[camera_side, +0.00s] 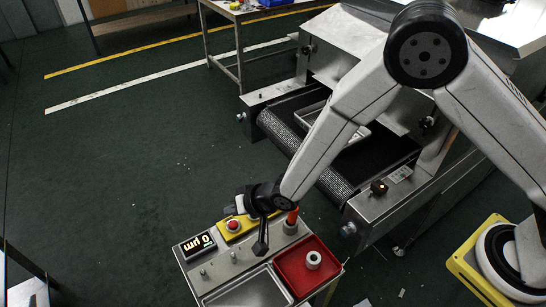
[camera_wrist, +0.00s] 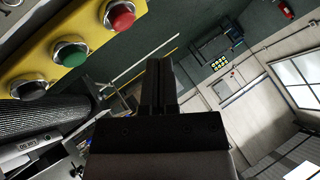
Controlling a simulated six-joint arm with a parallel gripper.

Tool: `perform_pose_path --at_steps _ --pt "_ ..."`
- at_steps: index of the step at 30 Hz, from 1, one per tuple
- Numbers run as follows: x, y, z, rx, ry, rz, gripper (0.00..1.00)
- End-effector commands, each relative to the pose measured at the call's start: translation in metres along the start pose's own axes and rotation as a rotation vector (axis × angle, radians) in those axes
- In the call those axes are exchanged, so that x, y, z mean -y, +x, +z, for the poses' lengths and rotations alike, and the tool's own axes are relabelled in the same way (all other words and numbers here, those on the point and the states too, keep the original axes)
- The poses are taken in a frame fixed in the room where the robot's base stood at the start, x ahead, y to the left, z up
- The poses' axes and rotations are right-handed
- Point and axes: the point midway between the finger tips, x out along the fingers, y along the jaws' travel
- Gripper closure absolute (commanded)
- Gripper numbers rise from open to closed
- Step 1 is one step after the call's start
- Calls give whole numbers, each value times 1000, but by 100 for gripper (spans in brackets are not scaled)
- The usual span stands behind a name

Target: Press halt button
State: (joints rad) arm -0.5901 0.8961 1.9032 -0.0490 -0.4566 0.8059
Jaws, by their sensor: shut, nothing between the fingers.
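A yellow button box holds a red button (camera_wrist: 119,15), a green button (camera_wrist: 69,52) and a black button (camera_wrist: 28,86) in a row, at the upper left of the wrist view. In the side view, the yellow box (camera_side: 246,222) sits on the console with the red button (camera_side: 233,225) showing; the other two are hidden behind my wrist. My gripper (camera_wrist: 161,64) is shut and empty, apart from the buttons in the wrist view. In the side view, my gripper (camera_side: 229,210) is small and dark, just above the red button; contact cannot be told.
The console has a lit display (camera_side: 198,246), a red tray (camera_side: 327,282) with a white ring-shaped part (camera_side: 313,259), and a metal tray (camera_side: 240,299). An orange-red upright piece (camera_side: 293,216) stands close beside my wrist. The conveyor (camera_side: 336,185) lies behind. Floor at left is open.

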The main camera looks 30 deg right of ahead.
Motion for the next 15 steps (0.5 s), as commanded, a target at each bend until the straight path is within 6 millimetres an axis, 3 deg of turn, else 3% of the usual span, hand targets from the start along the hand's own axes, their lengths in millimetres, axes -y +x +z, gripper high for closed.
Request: perform_pose_path --at_steps 15 --pt "-14 21 15 0 0 -3 100"
